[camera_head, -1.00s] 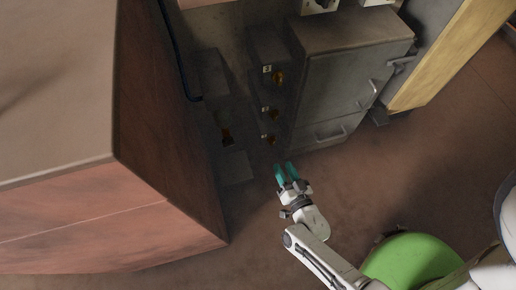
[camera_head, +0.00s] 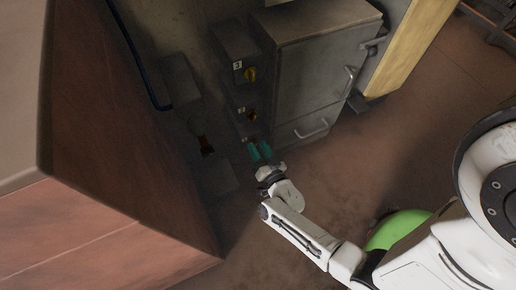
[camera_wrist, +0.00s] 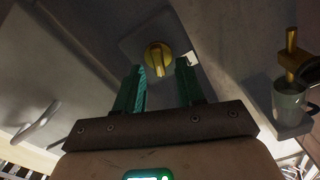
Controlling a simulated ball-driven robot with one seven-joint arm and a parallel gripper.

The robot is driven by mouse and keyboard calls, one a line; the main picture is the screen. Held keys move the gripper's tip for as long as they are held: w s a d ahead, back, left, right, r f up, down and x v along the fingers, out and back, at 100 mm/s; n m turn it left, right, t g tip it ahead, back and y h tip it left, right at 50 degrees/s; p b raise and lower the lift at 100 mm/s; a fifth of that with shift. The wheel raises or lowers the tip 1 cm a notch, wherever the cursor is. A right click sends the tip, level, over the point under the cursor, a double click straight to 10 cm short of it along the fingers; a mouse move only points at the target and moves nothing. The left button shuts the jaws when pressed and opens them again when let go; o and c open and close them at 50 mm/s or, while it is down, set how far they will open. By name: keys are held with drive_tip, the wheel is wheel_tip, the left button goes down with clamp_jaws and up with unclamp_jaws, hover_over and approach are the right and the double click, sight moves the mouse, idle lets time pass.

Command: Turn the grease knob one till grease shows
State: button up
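A brass knob (camera_wrist: 158,58) sits on a grey plate ahead of my fingers in the wrist view, with a white label (camera_wrist: 192,59) beside it, its mark unreadable. My gripper (camera_wrist: 161,76) is open, its teal fingers spread just short of the knob, one toward each side. In the head view my gripper (camera_head: 259,149) is at the lowest place in the knob column and mostly hides that knob. Above it are a middle knob (camera_head: 251,115) and a top knob (camera_head: 250,74) labelled 3. A brass spout (camera_wrist: 292,55) stands over a grey mug (camera_wrist: 290,104); I make out no grease.
A grey cabinet (camera_head: 315,75) with handles stands right of the knobs. A large brown block (camera_head: 120,130) stands close on the left, leaving a narrow gap. A small shelf (camera_wrist: 294,130) holds the mug. Open floor (camera_head: 400,150) lies to the right.

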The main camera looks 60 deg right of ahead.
drive_tip(key=shift+w+d, duration=0.15)
drive_tip(key=shift+w, duration=0.05)
drive_tip(key=shift+c, duration=0.4)
clamp_jaws()
